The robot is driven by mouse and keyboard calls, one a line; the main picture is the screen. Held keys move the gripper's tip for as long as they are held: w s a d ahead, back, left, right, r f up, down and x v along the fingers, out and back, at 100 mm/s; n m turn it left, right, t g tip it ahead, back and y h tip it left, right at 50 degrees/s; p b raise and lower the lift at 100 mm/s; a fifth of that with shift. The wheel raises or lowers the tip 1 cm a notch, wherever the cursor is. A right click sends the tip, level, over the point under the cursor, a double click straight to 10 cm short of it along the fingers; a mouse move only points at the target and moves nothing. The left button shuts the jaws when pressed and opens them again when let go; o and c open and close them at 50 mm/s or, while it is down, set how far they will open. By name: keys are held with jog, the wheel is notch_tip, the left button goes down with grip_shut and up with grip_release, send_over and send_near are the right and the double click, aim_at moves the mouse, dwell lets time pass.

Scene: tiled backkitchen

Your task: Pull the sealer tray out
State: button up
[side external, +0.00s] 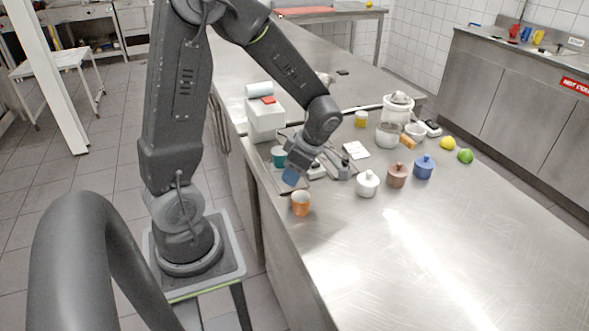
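The sealer looks like a white box (265,122) with a pale roll and a red-orange patch on top, near the left edge of the steel counter. A flat grey tray (263,165) extends from its front toward the camera. A teal cup (278,157) stands at the tray, close to the box. A small blue piece (291,177) shows beside my gripper; I cannot tell whether it is a cup or part of the gripper. My gripper (312,172) is low over the counter at the tray's right side. Its fingertips are too small and overlapped to read, and any contact with the tray is hidden.
An orange cup (300,203) stands near the counter's front edge. White (368,184), brown (397,175) and blue (423,167) lidded pots stand to the right. Behind are a glass jar (392,126), a yellow cup (361,119) and a white grid piece (356,150). The right foreground counter is clear.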

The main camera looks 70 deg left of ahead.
jog(key=v, duration=1.3)
jog(key=shift+r, duration=0.4)
jog(key=shift+w+d, duration=0.1)
jog(key=s+d+r+m+t+h, duration=0.1)
jog(key=s+d+m+t, duration=0.3)
jog(key=m, duration=0.9)
jog(key=s+d+r+m+t+h, duration=0.2)
jog(key=s+d+m+t, duration=0.2)
jog(key=m, duration=1)
jog(key=s+d, duration=0.2)
jog(key=d, duration=0.1)
jog(key=shift+t, duration=0.4)
jog(key=shift+r, duration=0.1)
